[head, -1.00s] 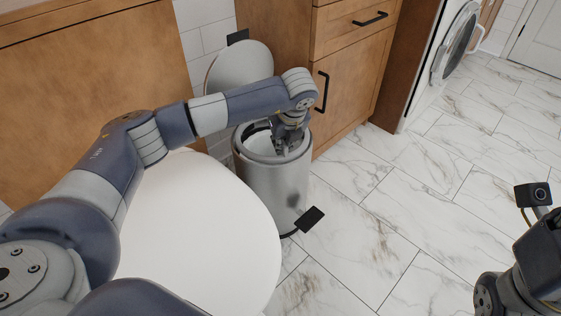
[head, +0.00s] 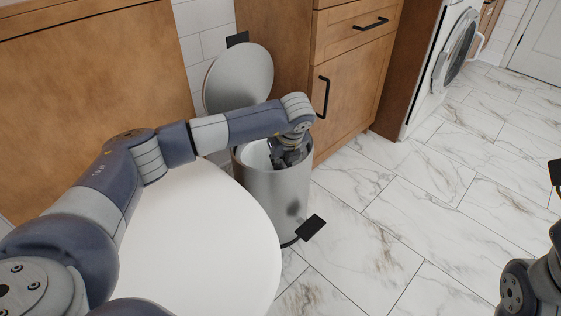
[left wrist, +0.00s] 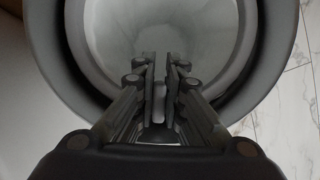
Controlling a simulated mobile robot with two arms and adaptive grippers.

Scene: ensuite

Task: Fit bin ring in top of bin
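The silver bin (head: 272,205) stands on the floor with its round lid (head: 240,82) raised behind it. My left gripper (head: 288,158) points down into the bin's open mouth. In the left wrist view its fingers (left wrist: 160,68) are close together with a narrow gap, and a pale strip shows between them. I cannot tell whether that strip is held. A wide dark grey ring (left wrist: 276,60) circles the pale interior there; I cannot tell the bin ring from the bin's own rim. The arm hides part of the mouth.
A white rounded surface (head: 205,245) lies left of the bin, under my left arm. A wooden cabinet (head: 345,95) stands close behind and right. The bin's black pedal (head: 311,228) juts out in front. Marble floor (head: 430,210) is clear to the right.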

